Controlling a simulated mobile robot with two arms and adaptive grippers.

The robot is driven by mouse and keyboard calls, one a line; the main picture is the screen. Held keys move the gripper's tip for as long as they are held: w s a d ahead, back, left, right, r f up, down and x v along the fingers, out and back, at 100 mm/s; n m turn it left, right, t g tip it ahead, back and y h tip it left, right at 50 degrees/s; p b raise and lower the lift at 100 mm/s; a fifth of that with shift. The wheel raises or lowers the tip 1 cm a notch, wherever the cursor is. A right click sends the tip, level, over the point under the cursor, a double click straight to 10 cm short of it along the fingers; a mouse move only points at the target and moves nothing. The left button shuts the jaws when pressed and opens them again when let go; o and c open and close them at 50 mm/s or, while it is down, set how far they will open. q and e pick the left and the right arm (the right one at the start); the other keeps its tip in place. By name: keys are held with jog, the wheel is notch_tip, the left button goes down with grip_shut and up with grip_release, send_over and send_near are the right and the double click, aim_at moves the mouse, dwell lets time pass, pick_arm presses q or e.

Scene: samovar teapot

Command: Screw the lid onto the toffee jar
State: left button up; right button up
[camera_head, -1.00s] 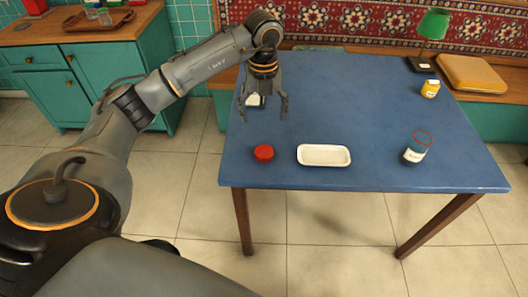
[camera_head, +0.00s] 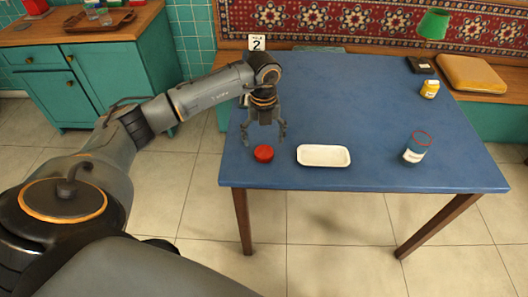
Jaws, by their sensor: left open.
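The red lid (camera_head: 264,153) lies flat on the blue table (camera_head: 380,100) near its front left. My left gripper (camera_head: 265,143) points down with its fingers spread, just above and behind the lid; whether it touches the lid cannot be told. My right gripper does not show.
A white tray (camera_head: 323,156) lies between lid and jar. A number 2 card (camera_head: 257,43) stands at the back left. The table's middle is clear.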

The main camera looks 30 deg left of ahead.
aim_at(264, 152)
pick_arm(q)
jog(key=shift+w+f+p, duration=0.1)
jog(key=shift+f+p, duration=0.3)
jog(key=shift+f, duration=2.2)
jog(key=shift+c, duration=0.4)
jog(key=c, duration=0.8)
